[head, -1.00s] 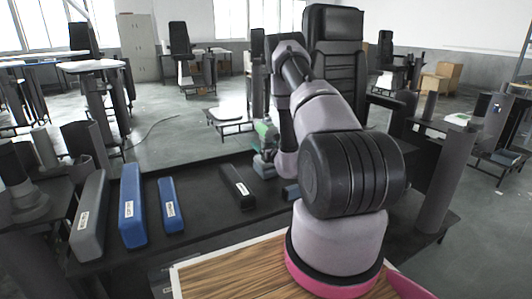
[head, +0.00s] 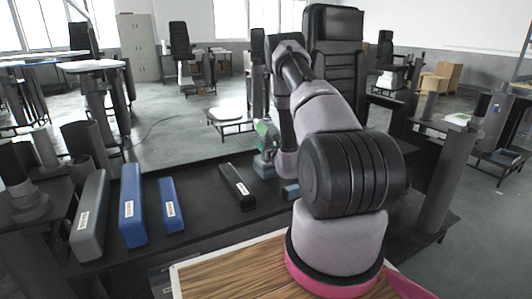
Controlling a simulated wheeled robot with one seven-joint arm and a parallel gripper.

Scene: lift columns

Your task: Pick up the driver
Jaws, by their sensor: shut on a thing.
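The driver (head: 264,133) is a green and dark power tool. It is upright at the back of the dark table, left of my arm's lower end, with its grey-green base low down. My gripper (head: 272,150) is at the driver, shut on it. The forearm and wrist hide much of the jaws and the driver's right side. I cannot tell whether the driver's base touches the table.
The dark table (head: 205,215) holds a grey box (head: 90,215), a large blue box (head: 132,208), a smaller blue box (head: 171,205) and a black box (head: 237,187). A small blue piece (head: 291,191) is partly hidden by my arm. A black chair (head: 333,60) stands behind.

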